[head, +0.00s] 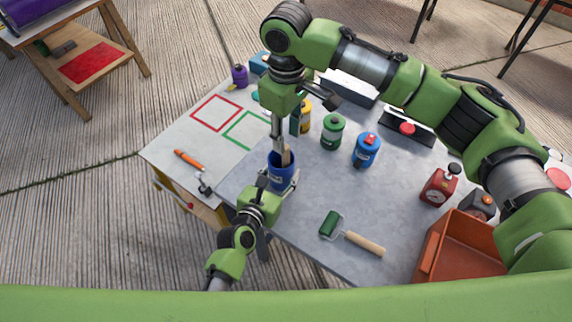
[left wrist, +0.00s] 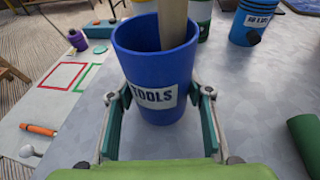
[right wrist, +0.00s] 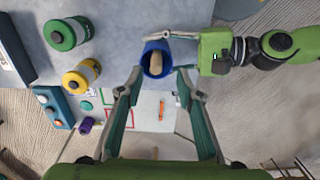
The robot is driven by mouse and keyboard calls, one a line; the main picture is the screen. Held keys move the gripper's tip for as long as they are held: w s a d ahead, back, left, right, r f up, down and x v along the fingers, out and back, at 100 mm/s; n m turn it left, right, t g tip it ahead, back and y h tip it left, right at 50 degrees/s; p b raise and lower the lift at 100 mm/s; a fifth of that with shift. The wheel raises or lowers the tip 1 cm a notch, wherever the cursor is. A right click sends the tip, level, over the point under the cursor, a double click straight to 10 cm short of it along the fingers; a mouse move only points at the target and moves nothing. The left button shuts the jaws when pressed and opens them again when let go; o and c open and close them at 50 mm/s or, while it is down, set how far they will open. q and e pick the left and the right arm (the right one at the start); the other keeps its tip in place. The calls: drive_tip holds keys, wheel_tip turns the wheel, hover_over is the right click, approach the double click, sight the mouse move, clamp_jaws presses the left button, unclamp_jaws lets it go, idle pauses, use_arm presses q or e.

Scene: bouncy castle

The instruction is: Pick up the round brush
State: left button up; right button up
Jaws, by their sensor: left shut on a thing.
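A blue cup (head: 281,172) labelled TOOLS stands on the grey table; it also shows in the left wrist view (left wrist: 156,75) and right wrist view (right wrist: 154,49). A pale wooden handle (left wrist: 173,22) sticks up out of it, also in the right wrist view (right wrist: 156,65); the handle's lower end is hidden in the cup, so I cannot see any bristles. My left gripper (left wrist: 158,98) is shut on the cup, a finger on each side. My right gripper (right wrist: 161,74) points down above the cup, fingers spread apart with the handle between them in view and nothing gripped.
A green paint roller (head: 331,225) lies at the table's front. Green (head: 333,131), yellow (head: 304,118) and blue (head: 367,150) containers stand behind the cup. An orange bin (head: 455,252) is at the right. An orange crayon (head: 188,159) lies at the left, near red and green outlined squares.

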sight(286, 146)
drive_tip(key=f, duration=0.5)
drive_tip(key=w+f, duration=0.1)
drive_tip(key=f, duration=0.1)
drive_tip(key=shift+f, duration=0.35)
drive_tip(key=shift+c, duration=0.3)
clamp_jaws()
